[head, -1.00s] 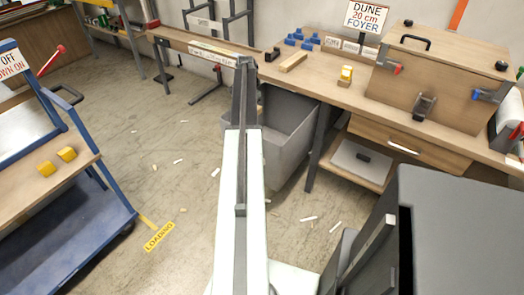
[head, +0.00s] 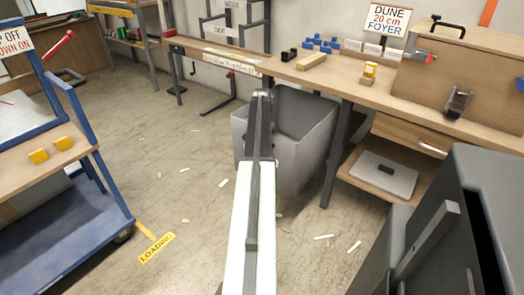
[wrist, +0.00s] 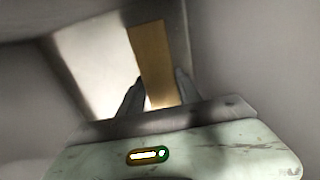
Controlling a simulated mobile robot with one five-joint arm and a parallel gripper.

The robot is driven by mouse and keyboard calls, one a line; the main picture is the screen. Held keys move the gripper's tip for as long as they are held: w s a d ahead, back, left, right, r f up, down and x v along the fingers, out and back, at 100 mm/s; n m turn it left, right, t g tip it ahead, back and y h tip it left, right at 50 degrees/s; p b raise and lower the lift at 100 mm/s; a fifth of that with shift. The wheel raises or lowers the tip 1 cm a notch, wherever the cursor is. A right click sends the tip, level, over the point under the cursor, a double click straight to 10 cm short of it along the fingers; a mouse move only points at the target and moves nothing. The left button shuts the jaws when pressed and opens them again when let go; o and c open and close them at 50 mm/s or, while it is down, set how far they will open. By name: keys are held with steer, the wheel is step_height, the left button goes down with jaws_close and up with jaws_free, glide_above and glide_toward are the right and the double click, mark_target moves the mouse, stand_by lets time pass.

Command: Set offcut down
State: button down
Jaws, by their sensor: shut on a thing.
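In the wrist view my gripper (wrist: 160,80) is shut on a brown wooden offcut (wrist: 152,48), which sticks out beyond the fingertips. Grey walls close in on both sides, with a pale patch beyond the offcut. In the head view my arm reaches forward to the left part of the grey bin (head: 308,135), below the bench edge. My gripper and the offcut are hidden there behind the arm. Whether the offcut touches anything cannot be told.
The bench (head: 350,80) behind the bin carries a wooden block (head: 312,61), blue pieces (head: 322,45) and a wooden box (head: 470,75). Scraps litter the open floor (head: 200,170) between.

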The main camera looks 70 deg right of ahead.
steer(key=shift+f, duration=0.1)
steer(key=shift+f+b, duration=0.45)
steer(key=shift+f, duration=0.1)
steer(key=c, duration=0.8)
jaws_free()
steer(key=shift+s, duration=0.1)
steer(key=shift+c, duration=0.2)
steer(key=shift+r, duration=0.1)
step_height(320, 180, up, 13)
steer(key=p, duration=1.3)
